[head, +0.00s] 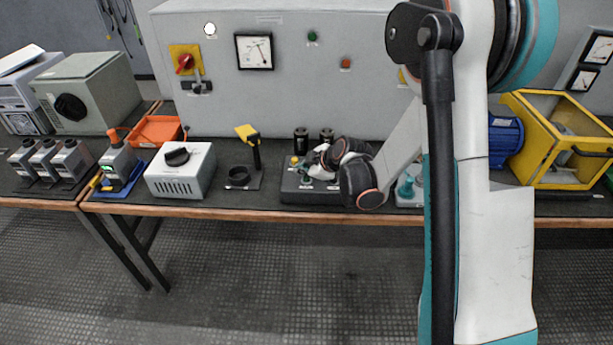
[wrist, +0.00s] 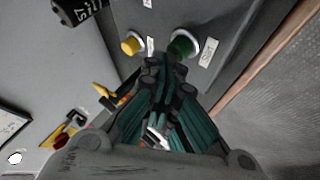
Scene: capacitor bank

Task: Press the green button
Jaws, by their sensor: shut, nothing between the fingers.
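The green button (wrist: 183,46) sits in a pale ring on a dark control box (wrist: 236,32), beside a yellow button (wrist: 132,44). My gripper (wrist: 163,66) is shut and empty, its fingertips just short of the green button in the wrist view. I cannot tell whether they touch it. In the head view my gripper (head: 312,162) is over the control box (head: 292,192) on the bench. The yellow button (head: 294,160) shows at its left edge; my gripper and wrist hide much of the box top.
Two black cylinders (head: 301,140) stand behind the box. A black stand with a yellow top (head: 247,133) and a grey box with a black knob (head: 180,172) are to the left. A grey cabinet (head: 285,95) with a dial rises behind. The floor in front is clear.

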